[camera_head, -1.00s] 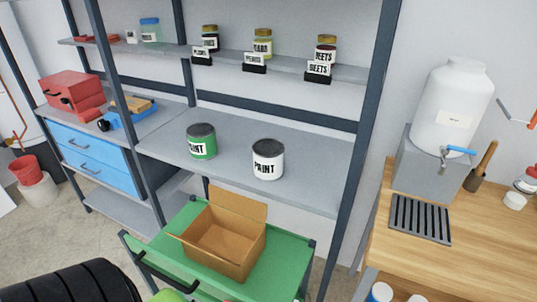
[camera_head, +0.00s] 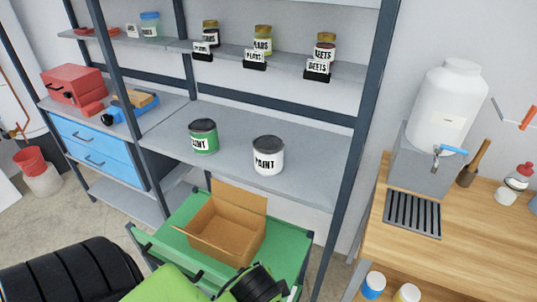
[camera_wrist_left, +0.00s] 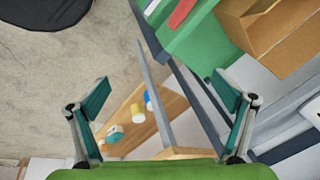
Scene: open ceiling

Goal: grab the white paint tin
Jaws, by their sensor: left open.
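The white paint tin (camera_head: 268,156), with a dark lid and a black PAINT label, stands upright on the grey middle shelf (camera_head: 240,135). A green paint tin (camera_head: 203,137) stands to its left, apart from it. My left arm reaches in from the bottom of the head view, below the shelf and in front of the green cart. My left gripper (camera_wrist_left: 160,85) is open and empty in the left wrist view, above the floor and a wooden bench. Neither tin shows in that view. My right gripper is not in view.
An open cardboard box (camera_head: 225,232) sits on the green cart (camera_head: 290,245) below the tins. A shelf with labelled jars (camera_head: 262,42) is above them, and a dark rack post (camera_head: 352,150) is to their right. A wooden bench (camera_head: 475,235) holds a white dispenser (camera_head: 447,105).

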